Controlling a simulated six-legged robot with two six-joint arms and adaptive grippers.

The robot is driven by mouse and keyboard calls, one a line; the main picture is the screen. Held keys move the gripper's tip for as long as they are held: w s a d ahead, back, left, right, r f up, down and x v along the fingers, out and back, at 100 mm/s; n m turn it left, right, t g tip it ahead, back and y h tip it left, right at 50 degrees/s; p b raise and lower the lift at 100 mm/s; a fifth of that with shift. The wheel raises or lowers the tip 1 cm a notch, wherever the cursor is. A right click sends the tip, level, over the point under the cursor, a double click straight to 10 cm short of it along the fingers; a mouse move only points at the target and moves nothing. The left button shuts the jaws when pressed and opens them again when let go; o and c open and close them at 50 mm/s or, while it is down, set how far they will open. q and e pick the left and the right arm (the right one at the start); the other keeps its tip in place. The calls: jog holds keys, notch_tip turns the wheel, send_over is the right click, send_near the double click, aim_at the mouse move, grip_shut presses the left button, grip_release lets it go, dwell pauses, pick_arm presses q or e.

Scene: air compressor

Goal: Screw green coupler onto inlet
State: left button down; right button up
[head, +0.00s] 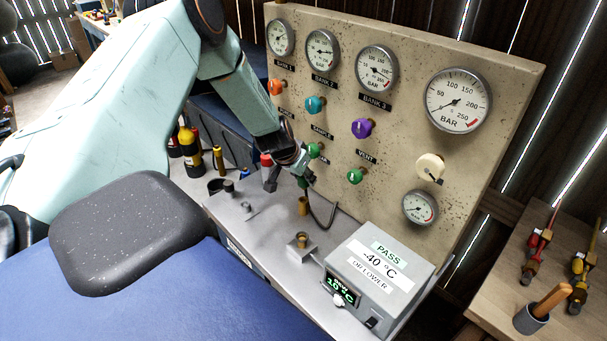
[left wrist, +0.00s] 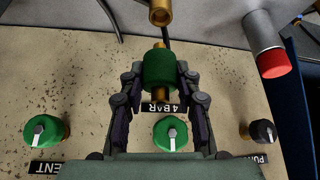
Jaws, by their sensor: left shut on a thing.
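The green coupler (left wrist: 159,70) is a knurled green sleeve with brass ends. In the left wrist view it sits between the two fingers of my left gripper (left wrist: 160,75), which is shut on it. A brass fitting (left wrist: 160,12), which looks like the inlet, shows at the top edge, in line with the coupler and apart from it by a small gap. In the head view my left gripper (head: 304,172) hangs in front of the panel, above an upright brass fitting (head: 303,206) on the bench. The coupler is mostly hidden there. My right gripper is not in view.
The gauge panel (head: 400,150) with coloured knobs stands close behind the gripper. A green knob (left wrist: 170,133) lies close to the fingers. A red-capped cylinder (left wrist: 268,45) is beside them. A grey meter box (head: 378,270) and a black hose (head: 325,215) are on the bench.

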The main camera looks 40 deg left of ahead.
pick_arm(q)
jog(key=shift+s+d+r+p, duration=0.2)
jog(key=shift+s+d+p, duration=0.15)
jog(key=shift+s+d, duration=0.7)
jog(key=s+d, duration=0.6)
jog(key=s, duration=0.2)
jog(key=shift+s+d, duration=0.3)
jog(key=shift+d, duration=0.1)
jog(key=shift+s, duration=0.1)
dwell(0.8)
jog(key=shift+f, duration=0.1)
jog(key=shift+f+b, duration=0.3)
jog(key=shift+f, duration=0.15)
jog(key=shift+f+b, duration=1.45)
jog(key=shift+f, duration=0.5)
dwell(1.6)
